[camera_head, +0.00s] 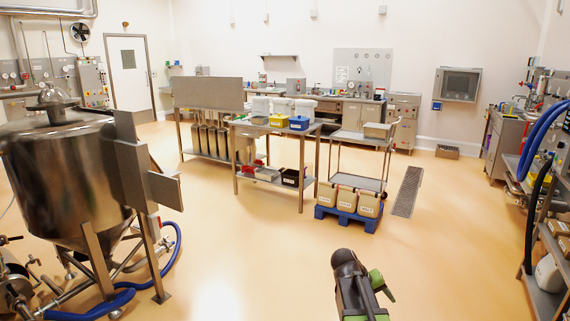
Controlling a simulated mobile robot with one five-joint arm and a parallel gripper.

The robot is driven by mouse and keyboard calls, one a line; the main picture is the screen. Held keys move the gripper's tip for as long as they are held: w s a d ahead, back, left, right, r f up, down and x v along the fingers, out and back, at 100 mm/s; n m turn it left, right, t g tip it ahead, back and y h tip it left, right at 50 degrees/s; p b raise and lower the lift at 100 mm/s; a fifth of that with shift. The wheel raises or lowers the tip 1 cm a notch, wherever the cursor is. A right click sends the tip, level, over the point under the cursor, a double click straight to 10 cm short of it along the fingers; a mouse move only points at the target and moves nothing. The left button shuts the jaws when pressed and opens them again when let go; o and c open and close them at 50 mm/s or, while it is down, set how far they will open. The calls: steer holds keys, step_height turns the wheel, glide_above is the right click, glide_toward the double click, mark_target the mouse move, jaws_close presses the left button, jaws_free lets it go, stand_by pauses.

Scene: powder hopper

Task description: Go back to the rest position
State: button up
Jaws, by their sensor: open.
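My gripper (363,272), dark with green parts, shows at the bottom of the head view, right of the middle. It is open, with nothing seen between its jaws. It is over open floor (260,255), apart from everything around it. The rest of my arm is cut off by the bottom edge.
A steel hopper (62,170) with a blue hose (168,255) stands at the left. A steel table (270,129) with bins is mid-room. Boxes stand on a blue pallet (345,218) beside a trolley (362,135). Shelving with hoses lines the right. The middle floor is clear.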

steer(key=s+a+f+y, duration=0.25)
steer(key=s+a, duration=0.25)
steer(key=a, duration=0.3)
steer(key=s+a+f+y, duration=0.2)
steer(key=s+a+y, duration=0.25)
steer(key=a, duration=0.25)
step_height(320, 180, up, 12)
steer(key=a+g+p, duration=0.1)
steer(key=a+p, duration=0.1)
steer(key=p, duration=1)
steer(key=shift+s, duration=0.3)
steer(key=shift+a, duration=0.1)
